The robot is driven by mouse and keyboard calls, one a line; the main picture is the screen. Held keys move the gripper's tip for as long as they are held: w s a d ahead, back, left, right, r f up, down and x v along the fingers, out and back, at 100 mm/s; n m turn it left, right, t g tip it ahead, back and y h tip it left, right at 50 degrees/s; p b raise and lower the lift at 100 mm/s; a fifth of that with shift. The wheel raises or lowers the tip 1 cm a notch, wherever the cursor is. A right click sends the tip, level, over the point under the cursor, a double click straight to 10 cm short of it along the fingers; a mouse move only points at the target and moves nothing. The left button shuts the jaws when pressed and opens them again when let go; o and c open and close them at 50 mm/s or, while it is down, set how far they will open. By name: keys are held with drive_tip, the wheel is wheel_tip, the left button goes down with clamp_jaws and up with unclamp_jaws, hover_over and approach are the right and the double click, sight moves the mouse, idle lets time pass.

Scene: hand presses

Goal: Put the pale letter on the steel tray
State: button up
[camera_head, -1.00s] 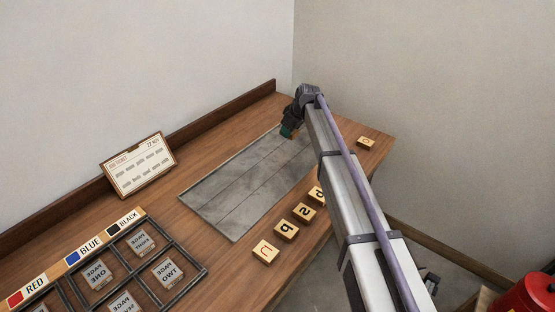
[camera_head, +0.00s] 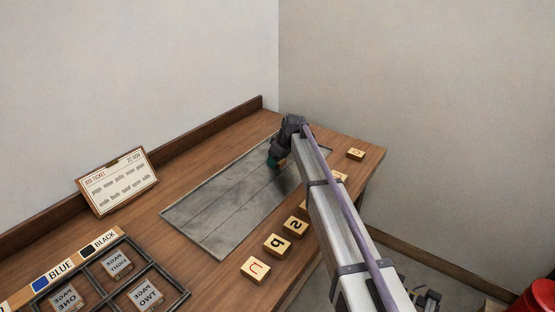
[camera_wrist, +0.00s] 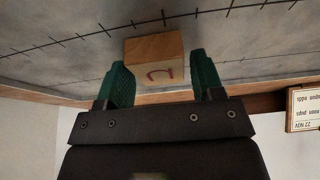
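A small pale wooden letter block (camera_wrist: 158,76) with a dark red curved letter is between the green fingers of my gripper (camera_wrist: 162,80) in the wrist view. Whether the block touches the tray is unclear. The grey tray also shows behind the block in the wrist view (camera_wrist: 60,65) and bears no other block.
Several letter blocks, among them a red-lettered one (camera_head: 255,269), lie along the desk's front edge, partly behind my arm. Another block (camera_head: 356,154) lies at the right end. A job ticket (camera_head: 117,181) stands at the back. A rack (camera_head: 180,295) is at front left.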

drive_tip(key=shift+o, duration=1)
drive_tip(key=shift+r+p, duration=0.3)
drive_tip(key=p+v, duration=1)
drive_tip(key=v, duration=0.1)
drive_tip(key=shift+r+p, duration=0.35)
drive_tip(key=shift+p, duration=0.05)
drive_tip(key=shift+s+d, duration=0.15)
drive_tip(key=s+d+m+h, duration=0.1)
drive_tip(key=s+d+m, duration=0.3)
drive_tip(key=s+d, duration=0.3)
drive_tip(key=s+d+f+m+g+h, duration=0.1)
drive_tip(key=s+d+m, duration=0.3)
drive_tip(key=s, duration=1.4)
drive_tip(key=s+d+m+g+h, duration=0.1)
drive_tip(key=s+d+m+h, duration=0.1)
drive_tip(key=s+d, duration=0.8)
drive_tip(key=s+m, duration=0.1)
drive_tip(key=s, duration=0.2)
drive_tip(key=shift+f+m, duration=0.15)
drive_tip(key=shift+m, duration=0.25)
